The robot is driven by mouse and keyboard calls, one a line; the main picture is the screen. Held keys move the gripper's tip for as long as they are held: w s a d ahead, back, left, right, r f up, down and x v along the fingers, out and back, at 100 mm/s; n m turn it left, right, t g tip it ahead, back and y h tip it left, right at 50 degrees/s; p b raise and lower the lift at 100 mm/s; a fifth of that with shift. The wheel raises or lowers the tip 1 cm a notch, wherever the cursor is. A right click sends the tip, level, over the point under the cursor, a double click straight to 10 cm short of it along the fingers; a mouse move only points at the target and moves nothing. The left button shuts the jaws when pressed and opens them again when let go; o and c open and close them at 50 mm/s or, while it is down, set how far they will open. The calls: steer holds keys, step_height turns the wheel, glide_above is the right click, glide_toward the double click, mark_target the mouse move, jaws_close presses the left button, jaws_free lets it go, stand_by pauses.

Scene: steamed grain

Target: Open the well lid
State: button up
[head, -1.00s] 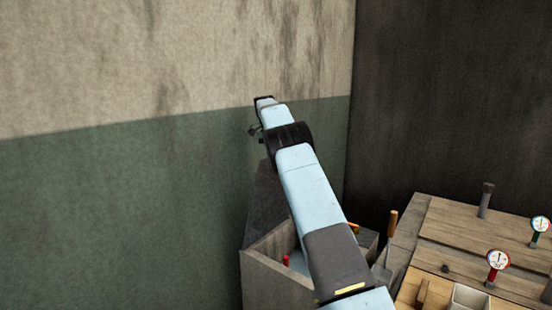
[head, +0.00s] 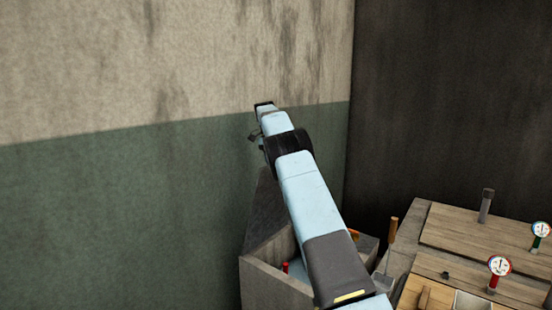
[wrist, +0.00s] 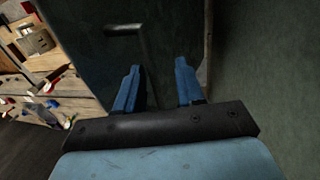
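The well is a box with pale walls (head: 272,284) in the lower middle of the head view. A dark grey panel (head: 265,212), seemingly its lid, stands steeply raised at the box's back, by the green wall. The box's inside partly shows, and my arm covers its right part. In the wrist view the dark panel (wrist: 165,40) fills the middle, with a bar-like handle (wrist: 125,28) on it. My gripper (wrist: 158,82) is open, its two blue fingers apart in front of the panel. I cannot tell whether they touch it.
A wooden-topped bench (head: 470,235) stands at the right, with a red gauge (head: 499,267), a green gauge (head: 541,230) and upright handles. A red-handled item (head: 285,267) shows inside the box. The green and beige wall (head: 120,200) is close on the left.

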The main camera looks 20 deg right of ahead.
steer(key=shift+s+a+r, duration=0.1)
steer(key=shift+s+r, duration=0.15)
steer(key=shift+r, duration=0.55)
steer(key=shift+s+d+r, duration=0.1)
steer(key=shift+s+r, duration=0.2)
steer(key=shift+r, duration=0.45)
steer(key=shift+s+a+r, duration=0.1)
steer(key=shift+s+r, duration=0.15)
steer(key=shift+r, duration=0.55)
steer(key=s+a+r, duration=0.1)
steer(key=s+r, duration=0.7)
steer(key=s, duration=0.4)
steer(key=shift+s+a, duration=0.15)
steer(key=shift+a, duration=0.05)
